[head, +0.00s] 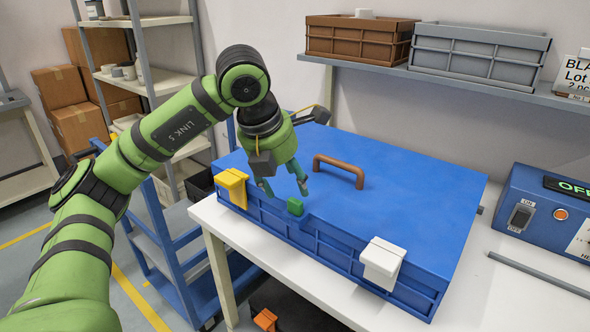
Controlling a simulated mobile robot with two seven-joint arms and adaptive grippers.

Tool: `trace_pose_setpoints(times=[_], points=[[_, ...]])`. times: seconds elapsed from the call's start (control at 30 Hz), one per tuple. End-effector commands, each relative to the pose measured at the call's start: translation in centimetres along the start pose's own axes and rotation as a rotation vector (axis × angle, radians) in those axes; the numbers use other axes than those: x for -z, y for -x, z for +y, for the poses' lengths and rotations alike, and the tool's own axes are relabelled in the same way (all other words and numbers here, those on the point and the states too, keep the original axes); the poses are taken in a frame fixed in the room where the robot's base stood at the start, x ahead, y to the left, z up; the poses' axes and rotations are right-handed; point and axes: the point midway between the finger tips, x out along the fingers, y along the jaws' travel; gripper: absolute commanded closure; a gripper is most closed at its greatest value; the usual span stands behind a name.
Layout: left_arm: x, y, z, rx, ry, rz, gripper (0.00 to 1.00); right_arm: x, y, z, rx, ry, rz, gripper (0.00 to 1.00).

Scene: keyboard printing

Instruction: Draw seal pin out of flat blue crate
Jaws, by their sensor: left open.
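The flat blue crate (420,190) lies closed on the white table, with a brown handle (338,168) on its lid. A small green piece (295,206), which looks like the seal pin, sits at the crate's front edge between two latches. The yellow latch (232,187) is left of it and the white latch (382,262) is right of it. My left gripper (284,187) is open, pointing down just above and slightly left of the green piece. It appears apart from the piece and holds nothing. My right gripper is out of view.
A blue box with a switch (548,212) and a grey rod (540,275) are on the table at right. A shelf (470,84) behind holds a brown crate (360,40) and a grey crate (475,55). A blue cart (180,240) stands at left.

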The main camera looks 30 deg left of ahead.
Motion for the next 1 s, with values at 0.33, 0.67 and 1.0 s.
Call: trace_pose_setpoints(times=[0.33, 0.67, 1.0], points=[[0.1, -4.9, -0.1, 0.003, -0.003, 0.004, 0.41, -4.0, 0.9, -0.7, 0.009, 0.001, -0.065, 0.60], [0.1, -6.2, -0.1, 0.004, -0.004, 0.000, 0.41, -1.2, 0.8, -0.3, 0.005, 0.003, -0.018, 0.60], [0.0, -6.2, -0.1, 0.004, -0.004, 0.000, 1.00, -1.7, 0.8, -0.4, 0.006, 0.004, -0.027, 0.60]])
